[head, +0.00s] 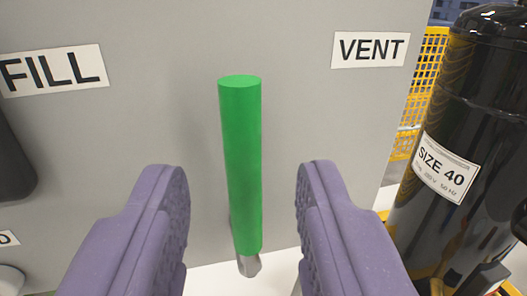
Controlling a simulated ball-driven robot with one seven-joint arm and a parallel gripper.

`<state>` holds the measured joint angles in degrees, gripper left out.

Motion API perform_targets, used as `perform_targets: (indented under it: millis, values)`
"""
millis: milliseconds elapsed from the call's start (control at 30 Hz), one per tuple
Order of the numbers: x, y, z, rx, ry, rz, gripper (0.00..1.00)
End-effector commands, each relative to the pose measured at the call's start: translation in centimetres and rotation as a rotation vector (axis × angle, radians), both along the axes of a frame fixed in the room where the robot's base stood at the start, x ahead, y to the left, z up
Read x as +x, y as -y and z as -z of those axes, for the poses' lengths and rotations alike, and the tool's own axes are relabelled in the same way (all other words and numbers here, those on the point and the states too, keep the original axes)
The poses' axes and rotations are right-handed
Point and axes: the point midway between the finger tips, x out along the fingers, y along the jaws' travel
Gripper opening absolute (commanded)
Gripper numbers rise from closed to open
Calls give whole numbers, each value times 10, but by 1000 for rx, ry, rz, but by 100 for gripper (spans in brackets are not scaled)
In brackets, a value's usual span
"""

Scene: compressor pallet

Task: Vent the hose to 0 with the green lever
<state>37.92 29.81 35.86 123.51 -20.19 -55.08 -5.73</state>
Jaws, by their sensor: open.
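The green lever (241,165) stands nearly upright in the middle of the head view, in front of a grey panel. A short metal stub (248,265) shows at its lower end. The VENT label (370,49) is on the panel to the upper right of the lever, and the FILL label (54,70) is to the upper left. My gripper (243,190) is open, with one purple finger on each side of the lever and a clear gap on both sides. No gauge shows in this view.
A black cylinder marked SIZE 40 (446,168) stands at the right, close to the panel's edge. Yellow mesh fencing (424,85) is behind it. A dark object (12,160) is cut off at the left edge. The panel (290,30) is bare above the lever.

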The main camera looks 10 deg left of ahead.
Motion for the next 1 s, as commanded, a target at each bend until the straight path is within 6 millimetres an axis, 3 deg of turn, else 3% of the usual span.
perform_targets:
  millis: [300, 633, 667, 833, 1000]
  values:
    - [50, -10, 1, 0, 0, 0, 40]
    - [57, -11, 0, -1, -1, 1, 40]
    - [57, -11, 0, -1, -1, 1, 38]
    - [57, -11, 0, -1, -1, 1, 0]
    - [57, -11, 0, -1, -2, 2, 0]
